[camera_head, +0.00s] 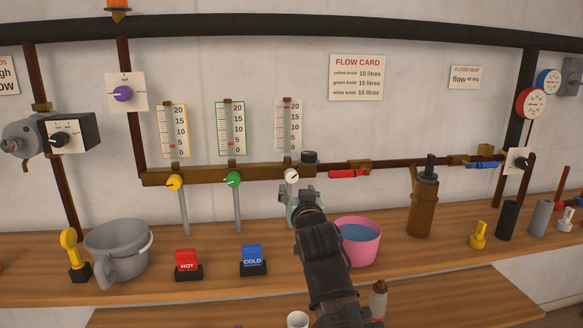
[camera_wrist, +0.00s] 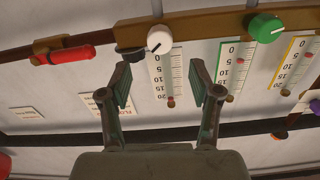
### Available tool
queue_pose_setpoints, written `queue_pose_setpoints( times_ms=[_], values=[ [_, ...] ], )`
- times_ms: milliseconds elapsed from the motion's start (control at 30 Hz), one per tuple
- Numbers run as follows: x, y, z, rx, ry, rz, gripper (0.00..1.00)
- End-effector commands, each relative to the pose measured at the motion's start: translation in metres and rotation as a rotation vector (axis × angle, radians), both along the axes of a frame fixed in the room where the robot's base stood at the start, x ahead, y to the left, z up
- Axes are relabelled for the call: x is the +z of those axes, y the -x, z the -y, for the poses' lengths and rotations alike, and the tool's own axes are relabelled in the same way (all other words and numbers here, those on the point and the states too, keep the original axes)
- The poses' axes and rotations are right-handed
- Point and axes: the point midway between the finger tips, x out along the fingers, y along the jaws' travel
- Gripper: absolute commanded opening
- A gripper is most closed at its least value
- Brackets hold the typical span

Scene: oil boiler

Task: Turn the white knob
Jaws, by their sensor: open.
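The white knob (camera_head: 291,176) sits at the right end of a brown wooden rail, below the white-edged gauge (camera_head: 288,126). In the wrist view, which looks upside down, the white knob (camera_wrist: 159,40) shows a small dark pointer mark. My gripper (camera_head: 299,196) is just below and in front of the knob in the head view. In the wrist view my gripper (camera_wrist: 162,76) is open and empty, with its fingers on either side of the knob's line. The knob shows just beyond the fingertips, and no contact is visible.
A green knob (camera_head: 233,179) and a yellow knob (camera_head: 174,183) are to the left on the rail. A black cap (camera_head: 309,157) and red lever (camera_head: 348,174) are close right. A pink bucket (camera_head: 361,242) stands beside my arm. The flow card (camera_head: 356,77) hangs above.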

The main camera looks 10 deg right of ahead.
Motion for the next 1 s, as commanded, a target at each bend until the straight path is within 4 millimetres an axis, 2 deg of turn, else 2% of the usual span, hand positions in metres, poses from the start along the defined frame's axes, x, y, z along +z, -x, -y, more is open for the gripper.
queue_pose_setpoints(
  times_ms=[33,300,1000],
  values=[
    [0.005,-0.005,0.0,0.0,0.001,-0.003,0.63],
    [0.006,-0.022,0.002,-0.002,0.001,-0.002,0.63],
    [0.006,-0.057,0.006,-0.012,0.001,-0.001,0.63]
  ],
)
